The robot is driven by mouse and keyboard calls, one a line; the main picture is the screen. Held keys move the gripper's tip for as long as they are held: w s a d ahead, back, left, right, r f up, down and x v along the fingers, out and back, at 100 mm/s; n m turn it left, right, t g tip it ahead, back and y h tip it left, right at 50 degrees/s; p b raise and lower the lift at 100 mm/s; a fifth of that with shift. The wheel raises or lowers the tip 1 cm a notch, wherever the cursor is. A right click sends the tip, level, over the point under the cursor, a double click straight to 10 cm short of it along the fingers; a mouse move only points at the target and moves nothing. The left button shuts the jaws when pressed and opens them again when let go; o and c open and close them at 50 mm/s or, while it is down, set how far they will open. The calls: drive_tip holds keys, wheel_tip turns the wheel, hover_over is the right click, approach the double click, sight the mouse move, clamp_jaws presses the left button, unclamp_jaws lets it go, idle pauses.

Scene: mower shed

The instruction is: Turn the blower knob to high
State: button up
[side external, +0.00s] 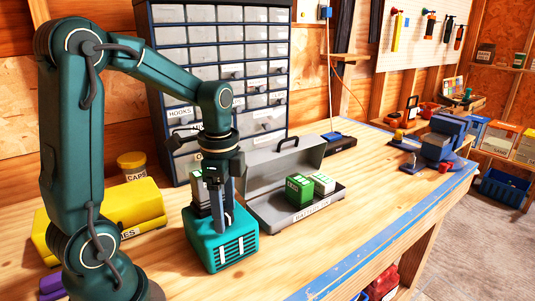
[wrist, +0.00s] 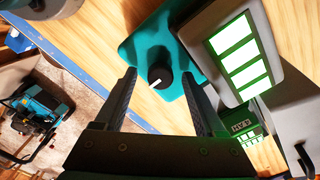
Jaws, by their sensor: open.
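The teal blower housing (side external: 222,252) with a slotted front stands on the bench, and its top also shows in the wrist view (wrist: 140,45). A round black knob (wrist: 161,72) with a white pointer line sits on it. The pointer aims toward the lower left in the wrist view. My gripper (side external: 222,208) points down over the housing. In the wrist view its two fingers (wrist: 159,80) are apart, one on each side of the knob, with gaps visible. I cannot tell their exact height against the knob. The side view hides the knob behind my fingers. No setting marks are readable.
A grey block with lit green bars (wrist: 238,58) stands close beside the knob. An open grey case (side external: 262,205) holds a green battery (side external: 299,188) and a pale one. Yellow boxes (side external: 135,208) lie at left, a drawer cabinet (side external: 262,85) behind. The front right bench is clear.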

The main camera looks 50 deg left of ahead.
clamp_jaws()
drive_tip(key=shift+n, duration=0.4)
drive_tip(key=n, duration=0.4)
drive_tip(key=shift+r, duration=0.1)
drive_tip(key=n, duration=0.4)
drive_tip(key=shift+n, duration=0.3)
drive_tip(key=n, duration=0.8)
drive_tip(key=shift+n, duration=0.4)
